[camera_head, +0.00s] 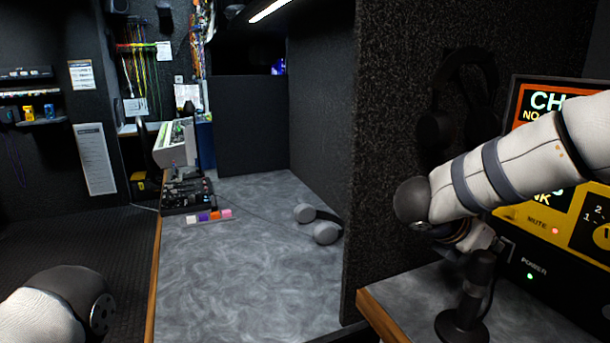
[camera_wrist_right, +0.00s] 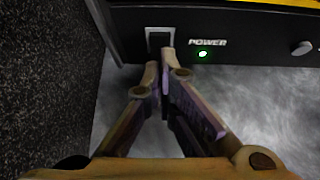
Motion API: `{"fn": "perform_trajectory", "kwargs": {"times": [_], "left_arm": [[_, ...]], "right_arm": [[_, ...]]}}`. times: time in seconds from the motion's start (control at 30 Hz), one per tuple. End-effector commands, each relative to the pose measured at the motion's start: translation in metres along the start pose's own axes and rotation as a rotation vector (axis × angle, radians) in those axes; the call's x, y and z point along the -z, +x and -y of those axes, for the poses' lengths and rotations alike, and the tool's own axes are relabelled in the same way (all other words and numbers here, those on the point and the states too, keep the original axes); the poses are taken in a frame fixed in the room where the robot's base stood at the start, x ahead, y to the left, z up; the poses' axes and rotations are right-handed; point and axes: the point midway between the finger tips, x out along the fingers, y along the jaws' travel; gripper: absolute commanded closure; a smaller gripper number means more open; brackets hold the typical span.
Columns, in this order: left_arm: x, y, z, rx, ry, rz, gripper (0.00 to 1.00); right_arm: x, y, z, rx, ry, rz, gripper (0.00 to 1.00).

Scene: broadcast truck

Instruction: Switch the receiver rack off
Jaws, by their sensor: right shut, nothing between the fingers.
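The receiver rack (camera_head: 575,215) stands at the right of the head view, with a lit screen and a yellow panel, partly hidden by my right arm. Its lower black strip carries the word POWER and a lit green lamp (camera_wrist_right: 203,54). A black rocker switch (camera_wrist_right: 159,39) in a pale frame sits left of that lamp. My right gripper (camera_wrist_right: 166,62) is shut and empty, its fingertips at the lower part of the switch; I cannot tell whether they touch it. In the head view the right gripper (camera_head: 478,238) is mostly hidden behind its own wrist. My left gripper is out of view.
A black microphone stand (camera_head: 465,318) stands on the right counter (camera_head: 405,305) in front of the rack. A dark speckled partition (camera_head: 385,170) is close on the left of my right arm. Headphones (camera_head: 320,222) lie on the grey desk (camera_head: 240,280) beyond it.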

Motion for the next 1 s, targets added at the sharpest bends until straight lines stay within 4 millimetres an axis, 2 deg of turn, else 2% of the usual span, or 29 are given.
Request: {"fn": "perform_trajectory", "kwargs": {"times": [1.0], "left_arm": [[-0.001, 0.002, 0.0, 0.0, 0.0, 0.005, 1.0]], "right_arm": [[0.0, 0.015, 0.0, 0.0, 0.0, -0.001, 1.0]]}}
